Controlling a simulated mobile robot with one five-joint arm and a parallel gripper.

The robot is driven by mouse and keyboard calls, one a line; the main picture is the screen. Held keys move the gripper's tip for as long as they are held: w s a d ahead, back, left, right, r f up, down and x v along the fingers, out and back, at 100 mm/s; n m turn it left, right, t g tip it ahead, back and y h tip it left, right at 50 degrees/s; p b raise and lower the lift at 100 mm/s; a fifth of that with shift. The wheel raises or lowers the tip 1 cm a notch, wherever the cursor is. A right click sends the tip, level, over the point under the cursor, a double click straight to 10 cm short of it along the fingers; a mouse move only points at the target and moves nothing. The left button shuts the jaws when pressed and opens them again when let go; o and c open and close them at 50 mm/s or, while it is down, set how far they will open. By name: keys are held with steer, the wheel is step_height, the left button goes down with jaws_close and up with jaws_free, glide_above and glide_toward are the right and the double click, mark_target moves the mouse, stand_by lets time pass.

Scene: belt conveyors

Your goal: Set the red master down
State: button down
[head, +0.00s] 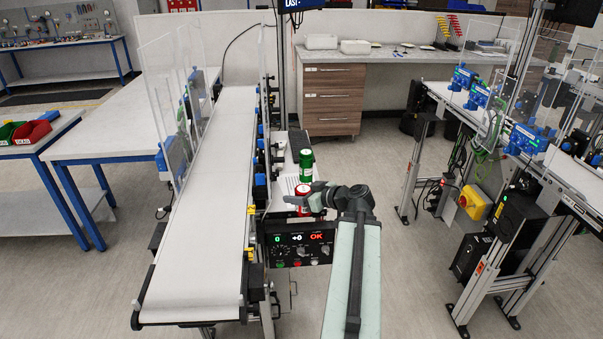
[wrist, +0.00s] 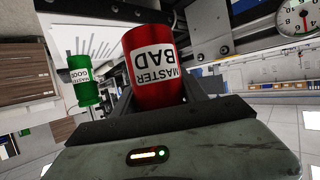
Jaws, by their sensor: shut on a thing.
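The red master (head: 301,194) is a red can with a white label, held at the end of my arm beside the conveyor, above the control panel. In the wrist view the red master (wrist: 153,78) fills the space between the fingers, its label reading "MASTER BAD" upside down. My gripper (head: 309,200) is shut on it. The green master (head: 306,164), a green can labelled "MASTER GOOD", stands just behind the red one on the small side shelf (head: 288,184). It also shows at the left of the wrist view (wrist: 85,88). Whether the red can's base touches the shelf cannot be told.
The white conveyor belt (head: 212,190) runs along the left and is empty. A dial gauge (wrist: 297,17) is at the wrist view's top right.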

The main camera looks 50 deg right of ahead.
steer(key=w+d, duration=0.3)
steer(key=d, duration=0.1)
steer(key=w+d+f, duration=0.1)
steer(key=w+d, duration=0.2)
steer(key=d, duration=0.1)
steer(key=w+d+b, duration=0.1)
steer(key=w+d, duration=0.2)
steer(key=d, duration=0.1)
steer(key=shift+d+f, duration=0.15)
steer(key=shift+d, duration=0.05)
steer(key=f+b, duration=0.4)
steer(key=shift+w+d, duration=0.2)
steer(key=shift+d, duration=0.05)
steer(key=shift+r, duration=0.2)
steer(key=shift+f, duration=0.2)
steer(key=c, duration=0.9)
jaws_free()
steer(key=shift+r, duration=0.1)
